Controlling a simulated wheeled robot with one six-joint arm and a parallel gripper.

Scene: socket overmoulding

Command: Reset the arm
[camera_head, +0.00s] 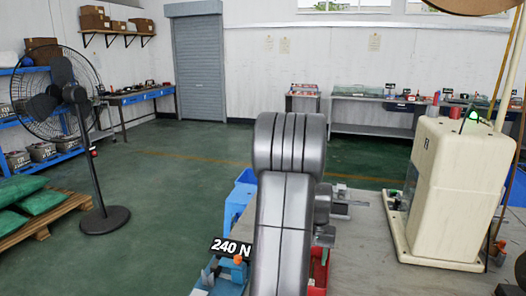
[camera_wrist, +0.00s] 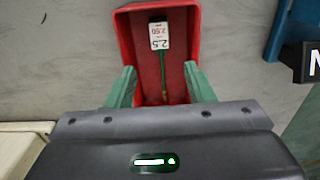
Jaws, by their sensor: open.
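My gripper (camera_wrist: 161,88) shows in the wrist view with its two green fingers spread apart, open and empty. It is above the near end of a red tray (camera_wrist: 124,42). In the tray lies a thin green tool (camera_wrist: 162,75) with a white label reading 2.5. In the head view my own grey arm fills the middle and hides the gripper and most of the red tray (camera_head: 319,271).
A cream machine (camera_head: 455,190) with a green light stands at the right of the grey table (camera_head: 365,250). A small metal fixture (camera_head: 342,203) is right of my arm. A blue device (camera_head: 222,275) under a "240 N" label is at left. The green floor (camera_head: 165,180) beyond is open, with a black fan (camera_head: 75,110).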

